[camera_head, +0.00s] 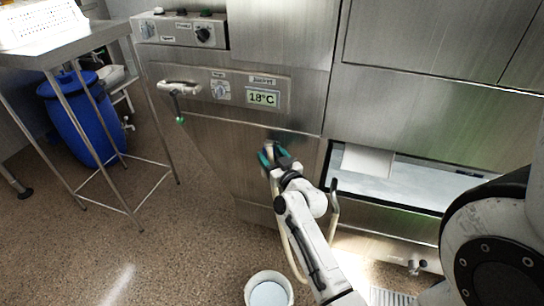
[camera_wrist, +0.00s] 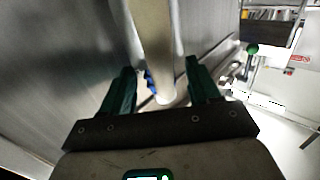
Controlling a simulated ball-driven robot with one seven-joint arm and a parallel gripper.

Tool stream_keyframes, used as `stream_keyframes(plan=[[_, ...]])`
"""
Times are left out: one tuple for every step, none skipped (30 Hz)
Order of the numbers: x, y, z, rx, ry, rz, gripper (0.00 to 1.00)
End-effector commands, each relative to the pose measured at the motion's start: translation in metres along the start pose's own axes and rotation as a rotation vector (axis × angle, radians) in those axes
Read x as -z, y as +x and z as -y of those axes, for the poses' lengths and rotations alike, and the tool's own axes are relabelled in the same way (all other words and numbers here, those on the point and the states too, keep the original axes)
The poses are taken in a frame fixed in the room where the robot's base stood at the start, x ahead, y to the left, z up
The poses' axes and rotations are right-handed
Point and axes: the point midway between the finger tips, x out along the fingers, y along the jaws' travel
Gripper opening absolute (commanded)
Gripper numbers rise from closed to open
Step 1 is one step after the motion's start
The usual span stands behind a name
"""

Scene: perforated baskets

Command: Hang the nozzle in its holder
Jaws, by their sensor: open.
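My gripper (camera_head: 268,156) has dark green fingers and is in front of the steel cabinet door in the head view. In the wrist view its two fingers are apart. A cream, rod-shaped piece (camera_wrist: 154,45), which looks like the nozzle, lies between them with gaps at both sides. A small cream part also shows at the fingertips in the head view (camera_head: 268,147). A small blue bit (camera_wrist: 150,82) shows beside the cream piece. A thin cream hose (camera_head: 288,246) runs down beside my arm. I cannot make out the nozzle's holder.
The steel cabinet (camera_head: 220,160) has a lever handle (camera_head: 178,87) with a green tip and an 18°C display (camera_head: 262,98). An open basin (camera_head: 400,185) is at right. A white bucket (camera_head: 268,275), blue barrel (camera_head: 85,118) and steel table (camera_head: 60,45) stand around.

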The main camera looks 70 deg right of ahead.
Motion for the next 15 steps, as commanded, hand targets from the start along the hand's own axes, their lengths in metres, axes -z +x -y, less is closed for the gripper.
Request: stream_keyframes(plan=[[-0.001, 0.0, 0.0, 0.0, 0.0, 0.003, 0.61], [-0.002, -0.001, 0.0, 0.0, 0.0, 0.003, 0.61], [-0.002, -0.002, 0.0, 0.001, 0.001, 0.003, 0.61], [-0.002, -0.004, 0.0, 0.001, 0.001, 0.003, 0.61], [-0.002, -0.005, 0.001, 0.001, 0.001, 0.003, 0.61], [-0.002, -0.009, 0.001, 0.001, 0.001, 0.003, 0.61], [-0.003, -0.013, 0.001, 0.001, 0.001, 0.003, 0.61], [-0.003, -0.017, 0.001, 0.001, 0.001, 0.003, 0.61], [-0.003, -0.024, 0.001, 0.001, 0.001, 0.004, 0.61], [-0.003, -0.029, 0.001, 0.002, 0.0, 0.003, 0.61], [-0.003, -0.035, 0.001, 0.002, 0.0, 0.004, 0.61], [-0.003, -0.043, 0.001, 0.002, 0.001, 0.004, 0.61], [-0.003, -0.049, 0.001, 0.002, 0.0, 0.004, 0.61], [-0.003, -0.055, 0.001, 0.002, 0.0, 0.004, 0.61], [-0.002, -0.062, 0.001, 0.002, 0.0, 0.004, 0.61]])
